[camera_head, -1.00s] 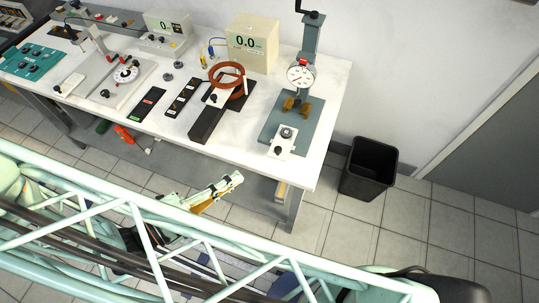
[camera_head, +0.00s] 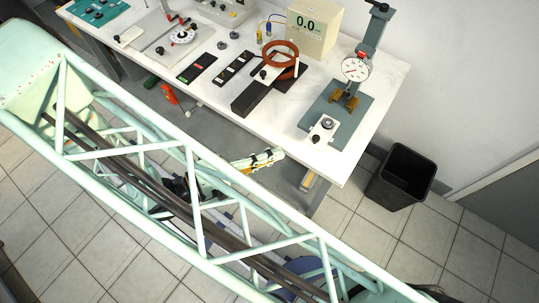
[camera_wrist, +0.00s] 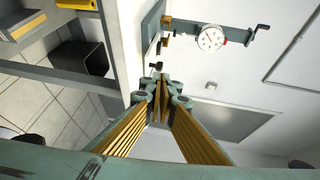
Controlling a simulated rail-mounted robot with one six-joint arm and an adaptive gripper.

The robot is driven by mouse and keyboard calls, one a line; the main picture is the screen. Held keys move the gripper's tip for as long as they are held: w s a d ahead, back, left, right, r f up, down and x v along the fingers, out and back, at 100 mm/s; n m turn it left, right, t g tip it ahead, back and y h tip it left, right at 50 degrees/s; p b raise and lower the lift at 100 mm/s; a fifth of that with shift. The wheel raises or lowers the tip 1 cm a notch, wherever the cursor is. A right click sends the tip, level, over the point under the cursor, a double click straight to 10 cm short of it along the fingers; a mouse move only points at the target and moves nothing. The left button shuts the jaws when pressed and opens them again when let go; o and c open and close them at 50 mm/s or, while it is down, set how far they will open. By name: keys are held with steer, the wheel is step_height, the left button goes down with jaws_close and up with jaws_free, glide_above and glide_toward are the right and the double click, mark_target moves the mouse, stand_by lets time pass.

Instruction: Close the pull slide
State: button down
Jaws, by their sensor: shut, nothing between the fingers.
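The dial-gauge stand (camera_head: 361,62) is at the right end of the bench on a grey-green base plate (camera_head: 342,103). A white block with a dark round knob (camera_head: 323,128) sits at the plate's front edge; it may be the pull slide, but I cannot tell how far out it is. My gripper (camera_head: 278,154) is shut and empty, in front of the bench edge, left of the block and apart from it. In the wrist view my closed fingers (camera_wrist: 161,86) point towards the stand. Its dial (camera_wrist: 210,38) shows beyond them, with a small black knob (camera_wrist: 155,66) near the fingertips.
A red coil (camera_head: 281,54) and a beige box reading 0.0 (camera_head: 306,27) stand left of the gauge stand. A black bin (camera_head: 402,178) stands on the floor to the right.

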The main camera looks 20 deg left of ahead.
mark_target(313, 139)
steer(key=shift+b+x, duration=0.45)
steer(key=shift+x, duration=5.1)
steer(key=shift+f, duration=0.1)
